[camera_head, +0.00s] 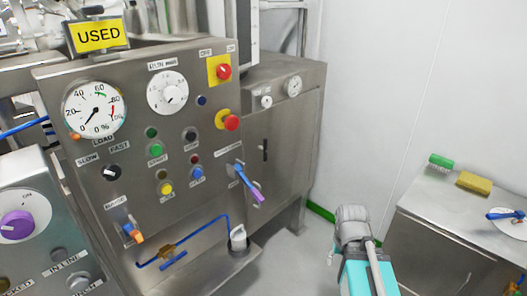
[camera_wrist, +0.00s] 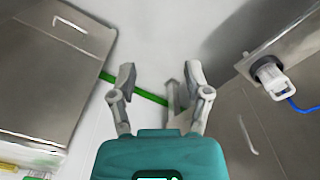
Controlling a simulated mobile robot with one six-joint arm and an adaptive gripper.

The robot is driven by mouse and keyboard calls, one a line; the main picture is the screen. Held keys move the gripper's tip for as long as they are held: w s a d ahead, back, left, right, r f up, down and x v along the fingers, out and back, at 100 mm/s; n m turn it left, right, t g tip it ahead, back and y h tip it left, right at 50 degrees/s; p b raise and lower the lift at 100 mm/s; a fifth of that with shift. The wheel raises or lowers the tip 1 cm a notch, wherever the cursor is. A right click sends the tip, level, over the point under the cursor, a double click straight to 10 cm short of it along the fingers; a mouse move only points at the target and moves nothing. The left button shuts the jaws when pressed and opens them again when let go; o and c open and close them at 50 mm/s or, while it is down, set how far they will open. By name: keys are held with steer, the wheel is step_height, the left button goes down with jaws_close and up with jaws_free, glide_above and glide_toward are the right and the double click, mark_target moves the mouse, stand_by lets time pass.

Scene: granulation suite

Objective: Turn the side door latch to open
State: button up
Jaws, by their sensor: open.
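The side door latch (camera_head: 264,149) is a small, dark, upright bar on the grey metal side door (camera_head: 284,150) of the control cabinet. In the wrist view a slim upright handle (camera_wrist: 247,135), which looks like the latch, shows on the metal panel at right. My gripper (camera_wrist: 160,75) is open with nothing between its fingers, over the pale floor. In the head view my gripper (camera_head: 350,222) is at lower centre-right, to the right of and below the latch, and apart from it. Its fingertips are hard to make out there.
A control panel (camera_head: 205,120) with knobs, buttons and a purple-tipped lever (camera_head: 250,186) stands left of the door. A white fitting (camera_head: 238,236) sits on the ledge below. A metal table (camera_head: 450,222) with a green brush (camera_head: 441,161) and yellow sponge (camera_head: 474,183) stands right.

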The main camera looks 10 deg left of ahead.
steer(key=shift+d, duration=0.15)
steer(key=shift+w, duration=0.1)
steer(key=w+a+r+n+t+y+b, duration=0.1)
steer(key=w+a+n+t+y+b, duration=0.45)
steer(key=w+a, duration=0.85)
steer(key=w+a+r+n+t+y, duration=0.1)
steer(key=w+r+t+y, duration=0.2)
steer(key=w, duration=0.6)
steer(key=w+a+r+n+t+y+b, duration=0.1)
steer(key=w+r+t+y, duration=0.2)
steer(key=w, duration=0.7)
step_height(320, 180, up, 5)
steer(key=shift+a+f+y, duration=0.2)
steer(key=shift+y, duration=1.05)
steer(key=shift+w, duration=0.1)
